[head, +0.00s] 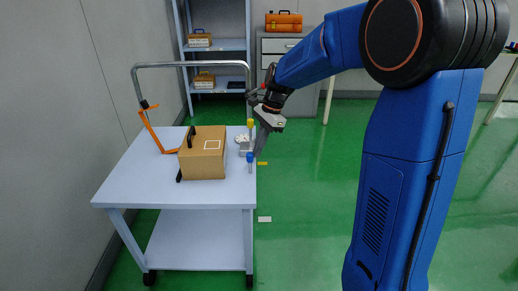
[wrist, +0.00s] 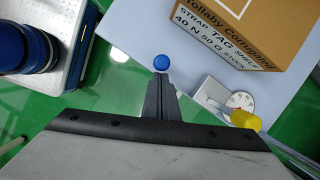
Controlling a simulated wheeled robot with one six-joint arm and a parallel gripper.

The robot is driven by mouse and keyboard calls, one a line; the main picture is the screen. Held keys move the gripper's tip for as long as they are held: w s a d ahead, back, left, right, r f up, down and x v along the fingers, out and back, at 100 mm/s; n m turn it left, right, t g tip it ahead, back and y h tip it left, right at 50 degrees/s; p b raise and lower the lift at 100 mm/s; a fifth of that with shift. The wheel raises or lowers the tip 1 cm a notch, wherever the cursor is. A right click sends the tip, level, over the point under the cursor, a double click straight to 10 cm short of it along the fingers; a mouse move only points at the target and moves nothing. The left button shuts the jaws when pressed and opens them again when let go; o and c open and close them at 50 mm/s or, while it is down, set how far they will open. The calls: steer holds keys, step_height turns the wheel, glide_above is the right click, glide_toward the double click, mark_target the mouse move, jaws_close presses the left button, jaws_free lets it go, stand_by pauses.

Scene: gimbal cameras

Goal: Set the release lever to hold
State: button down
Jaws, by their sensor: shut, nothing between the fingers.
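A yellow-knobbed lever (head: 250,123) stands at a small grey box with a white dial, by the right edge of the trolley top. In the wrist view its yellow knob (wrist: 245,119) and the dial (wrist: 241,100) are right of my fingers. A blue knob (head: 249,157) stands nearer the front of the same edge. The blue knob also shows in the wrist view (wrist: 161,63), just past my fingertips; I cannot tell whether they touch. Neither knob is labelled as the release lever. My gripper (head: 261,146) is shut and empty, pointing down beside the edge; it fills the lower wrist view (wrist: 160,80).
A cardboard carton (head: 203,158) with a black handle sits on the trolley (head: 130,185), left of the levers. Shelves (head: 215,45) and a cabinet stand at the back.

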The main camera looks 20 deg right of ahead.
steer(key=shift+w+a+r, duration=0.1)
steer(key=shift+a, duration=0.05)
steer(key=w+d+r, duration=0.1)
steer(key=d+r, duration=0.5)
steer(key=r, duration=0.3)
steer(key=shift+w+d+r, duration=0.15)
steer(key=shift+r, duration=0.15)
steer(key=s+d+f+n+t+h, duration=0.1)
steer(key=s+n, duration=0.6)
steer(key=s, duration=1)
steer(key=s+d+f+n+t+h, duration=0.2)
steer(key=s+n, duration=0.6)
steer(key=s, duration=1)
step_height(320, 180, down, 3)
steer(key=shift+r+n+t+h, duration=0.15)
steer(key=shift+n+t+h, duration=0.15)
steer(key=shift+t, duration=0.8)
